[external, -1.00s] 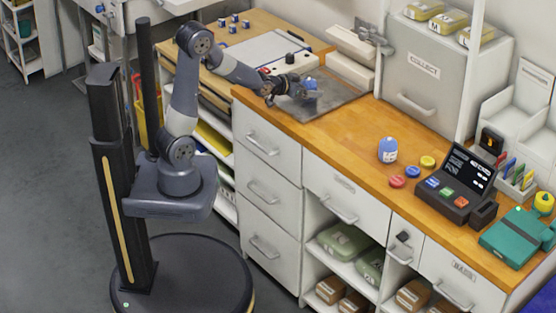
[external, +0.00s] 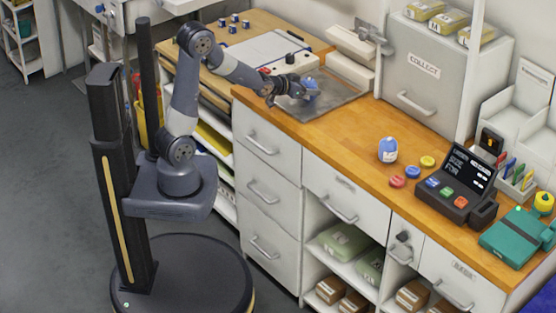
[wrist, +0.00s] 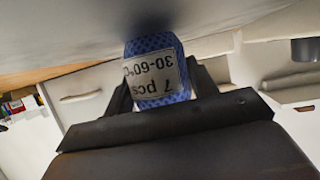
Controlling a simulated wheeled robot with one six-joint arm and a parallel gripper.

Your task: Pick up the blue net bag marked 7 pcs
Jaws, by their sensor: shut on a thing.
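The blue net bag (wrist: 153,45) is held between my gripper's jaws in the wrist view. Its white label shows upside down and reads "7 pcs" and "30-60°C". In the external view my gripper (external: 304,91) is shut on the blue bag (external: 311,84), over the grey metal plate (external: 345,95) on the wooden counter. I cannot tell whether the bag is clear of the plate.
A blue item with a white label (external: 388,150) stands on the counter, near red, blue and yellow discs. A dark terminal (external: 457,184) and a teal box (external: 516,236) are further right. A grey "COLLECT" cabinet (external: 425,75) stands behind. The counter's middle (external: 345,130) is clear.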

